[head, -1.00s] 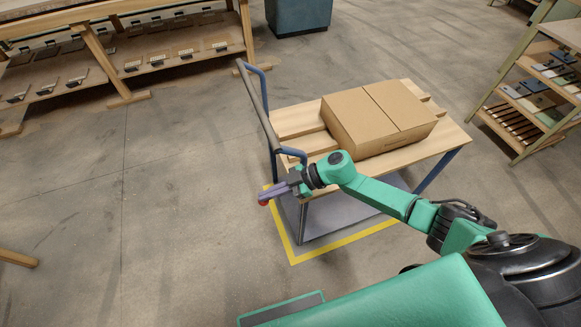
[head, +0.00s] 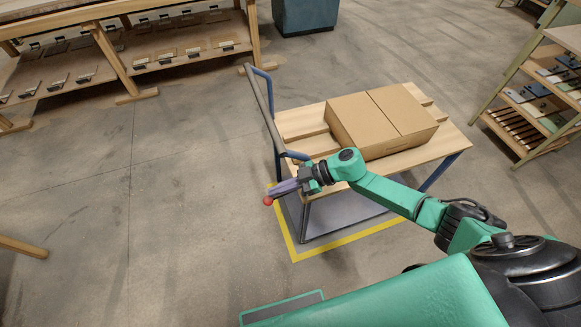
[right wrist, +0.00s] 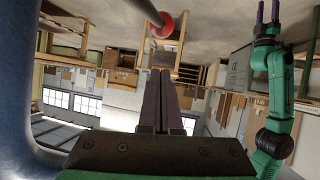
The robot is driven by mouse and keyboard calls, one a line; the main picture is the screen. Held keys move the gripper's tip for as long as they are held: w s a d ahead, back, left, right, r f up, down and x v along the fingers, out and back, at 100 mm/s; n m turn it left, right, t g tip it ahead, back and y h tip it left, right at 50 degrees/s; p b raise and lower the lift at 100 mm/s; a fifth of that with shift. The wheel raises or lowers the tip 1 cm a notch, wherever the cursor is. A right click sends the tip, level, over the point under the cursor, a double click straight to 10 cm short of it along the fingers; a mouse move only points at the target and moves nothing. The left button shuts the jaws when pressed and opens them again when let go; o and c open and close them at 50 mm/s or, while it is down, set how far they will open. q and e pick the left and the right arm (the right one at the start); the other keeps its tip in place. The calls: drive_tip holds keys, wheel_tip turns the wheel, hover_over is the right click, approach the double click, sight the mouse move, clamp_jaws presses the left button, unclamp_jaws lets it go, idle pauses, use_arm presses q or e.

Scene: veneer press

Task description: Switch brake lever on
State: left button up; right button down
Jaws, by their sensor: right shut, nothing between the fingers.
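The brake lever shows as a red ball knob (head: 268,201) at the handle end of the cart (head: 295,125) in the head view. In the right wrist view the red knob (right wrist: 162,25) is on a thin grey rod, just beyond my fingertips. My right gripper (head: 275,191) is shut and empty, its purple-grey fingers pointing at the knob. The fingers (right wrist: 162,75) also show shut in the right wrist view; whether they touch the lever cannot be told. The lever's base is hidden. My left gripper (right wrist: 267,12) shows only in the right wrist view, its fingers apart.
A cardboard box (head: 380,122) sits on the cart's wooden deck. The cart's bent handle (head: 262,103) rises on the left beside my right gripper. Yellow floor tape (head: 350,240) runs around the cart. A shelf rack (head: 535,95) stands right.

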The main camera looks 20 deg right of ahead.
drive_tip(key=s+d+r+b, duration=0.1)
drive_tip(key=s+d+r, duration=0.1)
drive_tip(key=r, duration=0.7)
drive_tip(key=shift+d, duration=0.5)
drive_tip(key=shift+w, duration=0.1)
